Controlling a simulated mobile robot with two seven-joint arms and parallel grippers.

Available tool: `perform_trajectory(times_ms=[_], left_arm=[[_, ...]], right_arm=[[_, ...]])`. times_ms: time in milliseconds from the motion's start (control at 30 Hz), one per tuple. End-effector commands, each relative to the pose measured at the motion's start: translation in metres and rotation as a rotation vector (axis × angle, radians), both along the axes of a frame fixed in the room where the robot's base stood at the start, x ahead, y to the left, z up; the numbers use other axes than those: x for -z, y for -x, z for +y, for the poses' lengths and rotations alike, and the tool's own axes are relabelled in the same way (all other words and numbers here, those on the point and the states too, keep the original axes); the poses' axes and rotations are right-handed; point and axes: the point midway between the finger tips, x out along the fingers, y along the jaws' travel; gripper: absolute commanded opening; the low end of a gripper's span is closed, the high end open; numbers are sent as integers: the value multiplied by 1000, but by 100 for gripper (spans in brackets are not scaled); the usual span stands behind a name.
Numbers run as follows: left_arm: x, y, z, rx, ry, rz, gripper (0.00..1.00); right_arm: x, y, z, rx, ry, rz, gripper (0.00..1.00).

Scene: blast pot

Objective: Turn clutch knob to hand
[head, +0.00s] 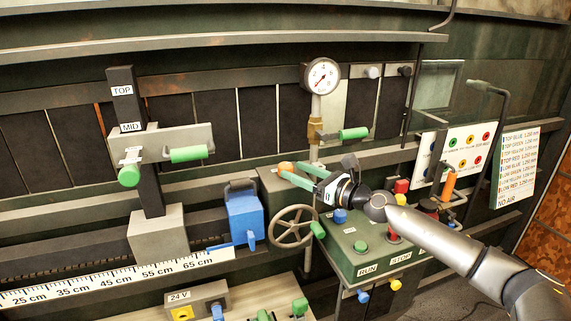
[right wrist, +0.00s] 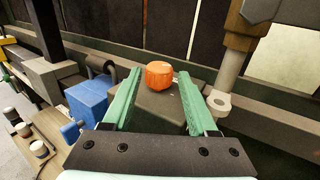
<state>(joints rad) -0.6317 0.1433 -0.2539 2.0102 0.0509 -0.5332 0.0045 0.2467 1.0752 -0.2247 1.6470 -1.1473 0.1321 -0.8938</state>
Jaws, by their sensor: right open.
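The clutch knob looks to be the orange knob (head: 285,168) on top of the dark green housing at the centre of the head view. It also shows in the right wrist view as a ribbed orange knob (right wrist: 159,74), ahead of the fingertips and between their lines. My right gripper (head: 292,176) is open, with its green fingers reaching left to the knob. In the right wrist view the right gripper (right wrist: 157,90) has its fingers wide apart, with nothing between the pads along their length. I cannot tell whether a fingertip touches the knob. My left gripper is not in view.
A blue box (head: 244,216) and a handwheel (head: 292,227) stand left of and below the right gripper. A brass pipe fitting (head: 315,130) with a gauge (head: 321,76) rises close behind it. The green RUN/STOP panel (head: 350,262) lies under the arm.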

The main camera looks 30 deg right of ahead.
Motion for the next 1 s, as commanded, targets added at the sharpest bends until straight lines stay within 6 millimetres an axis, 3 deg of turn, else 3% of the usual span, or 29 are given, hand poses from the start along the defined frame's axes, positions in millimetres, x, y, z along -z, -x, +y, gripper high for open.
perform_trajectory(times_ms=[333,767,1000], left_arm=[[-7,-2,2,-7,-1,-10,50],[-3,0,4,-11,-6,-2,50],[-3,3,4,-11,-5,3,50]], right_arm=[[-1,-34,10,-1,-2,-2,59],[0,-41,13,-2,1,1,59],[0,-40,12,-2,1,1,34]])
